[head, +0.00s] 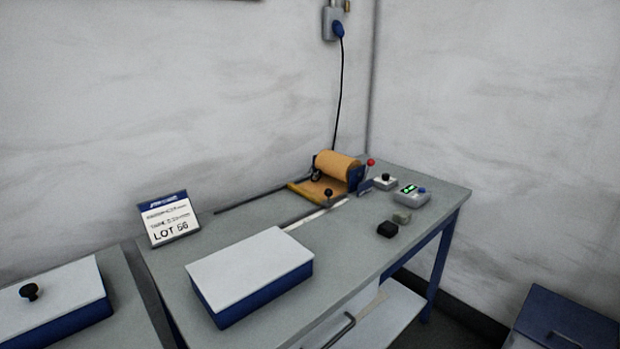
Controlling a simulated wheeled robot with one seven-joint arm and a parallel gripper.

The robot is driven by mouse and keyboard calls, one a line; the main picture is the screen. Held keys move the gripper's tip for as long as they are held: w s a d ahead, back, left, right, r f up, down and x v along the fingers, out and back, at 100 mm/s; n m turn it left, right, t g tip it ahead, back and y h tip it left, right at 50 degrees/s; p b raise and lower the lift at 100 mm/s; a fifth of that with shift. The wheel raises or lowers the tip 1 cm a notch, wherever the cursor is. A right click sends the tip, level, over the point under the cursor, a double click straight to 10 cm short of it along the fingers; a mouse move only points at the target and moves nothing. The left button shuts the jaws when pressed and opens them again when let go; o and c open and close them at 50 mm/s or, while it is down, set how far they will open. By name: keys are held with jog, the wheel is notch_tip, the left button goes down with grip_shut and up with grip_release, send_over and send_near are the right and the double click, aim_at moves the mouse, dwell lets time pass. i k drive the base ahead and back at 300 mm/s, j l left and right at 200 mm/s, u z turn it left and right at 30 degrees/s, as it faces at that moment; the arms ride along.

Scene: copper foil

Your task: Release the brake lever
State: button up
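A roll of copper-coloured foil (338,166) sits in a dark blue holder at the back of the grey table. A lever with a red ball knob (370,162) stands upright at the right side of the roll; it looks like the brake lever, but its exact setting is too small to tell. A short sheet of foil (312,190) lies in front of the roll. A black knob (327,193) stands by the metal strip in front of the foil. My gripper is not in view.
A blue bin (565,318) stands at lower right.

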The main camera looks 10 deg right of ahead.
aim_at(371, 161)
jog(key=i+j+z, duration=0.25)
jog(key=i, duration=0.2)
jog(key=i+j+z, duration=0.25)
jog(key=i, duration=0.15)
jog(key=i+l, duration=0.05)
